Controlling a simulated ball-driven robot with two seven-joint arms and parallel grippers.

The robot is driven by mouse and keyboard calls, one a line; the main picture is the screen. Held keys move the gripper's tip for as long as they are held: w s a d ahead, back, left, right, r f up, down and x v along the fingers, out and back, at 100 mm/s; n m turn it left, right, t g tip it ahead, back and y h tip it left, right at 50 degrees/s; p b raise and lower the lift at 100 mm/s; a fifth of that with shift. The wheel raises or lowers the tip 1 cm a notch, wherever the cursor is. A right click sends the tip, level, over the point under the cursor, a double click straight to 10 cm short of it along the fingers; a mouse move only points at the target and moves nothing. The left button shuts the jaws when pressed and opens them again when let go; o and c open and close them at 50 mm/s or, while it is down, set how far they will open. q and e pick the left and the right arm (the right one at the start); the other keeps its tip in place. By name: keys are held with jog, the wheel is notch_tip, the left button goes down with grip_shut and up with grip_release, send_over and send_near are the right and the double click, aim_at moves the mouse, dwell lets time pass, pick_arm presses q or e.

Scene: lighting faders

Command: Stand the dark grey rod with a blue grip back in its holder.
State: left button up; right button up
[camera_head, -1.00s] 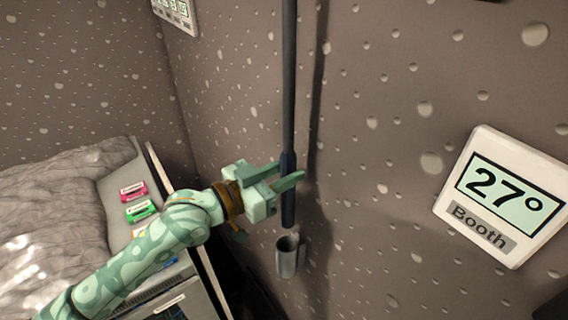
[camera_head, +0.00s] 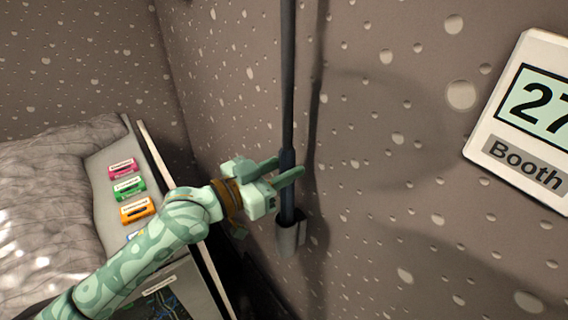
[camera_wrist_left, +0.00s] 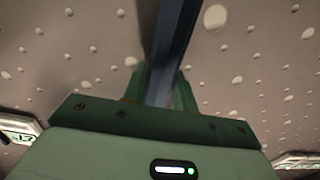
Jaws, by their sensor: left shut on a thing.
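The dark grey rod (camera_head: 288,80) stands upright close to the wall, and its blue grip (camera_head: 288,206) is at its lower part. My left gripper (camera_head: 284,170) is shut on the blue grip. In the left wrist view the rod (camera_wrist_left: 170,45) runs up between the fingers of my left gripper (camera_wrist_left: 162,88). The holder (camera_head: 288,240) is a small grey cup on the wall directly below the grip. The grip's lower end meets the holder's mouth and its tip is hidden there; how deep it sits I cannot tell. My right gripper is not in view.
A white sign reading "27" and "Booth" (camera_head: 525,115) hangs on the speckled wall (camera_head: 400,220) at right. At left a console (camera_head: 105,185) carries pink, green and orange faders, beside a crumpled grey cover (camera_head: 50,200). The wall around the rod is clear.

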aim_at(281, 194)
pick_arm(q)
jog(key=shift+f+b, duration=1.9)
jog(key=shift+f, duration=1.4)
jog(key=o, duration=1.1)
jog(key=shift+o, duration=0.2)
jog(key=v, duration=1.6)
jog(key=shift+s, duration=0.15)
